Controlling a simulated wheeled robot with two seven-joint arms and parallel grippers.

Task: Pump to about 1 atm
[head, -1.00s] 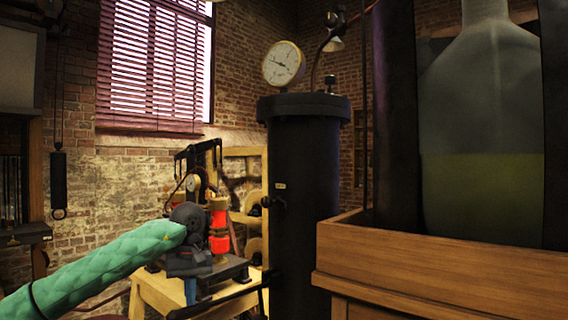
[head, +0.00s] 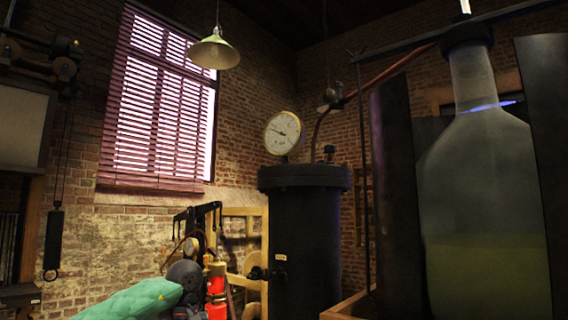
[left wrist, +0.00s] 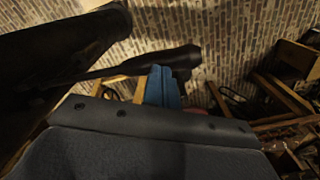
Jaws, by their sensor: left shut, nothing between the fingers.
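The pressure gauge (head: 284,133) with a white round dial sits on top of the tall black cylinder (head: 302,235) in the head view. Its needle lies slantwise across the dial; the numbers are too small to read. In the left wrist view my left gripper (left wrist: 163,86) shows blue fingers, shut and empty. A dark bar with a thick rounded grip, which looks like the pump handle (left wrist: 170,60), runs right beside the fingers. I cannot tell whether they touch. My right gripper is not in view.
A large glass bottle (head: 475,190) with greenish liquid stands at the right between dark panels, above a wooden edge (head: 345,306). A lamp (head: 215,50) hangs before the blinds (head: 158,100).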

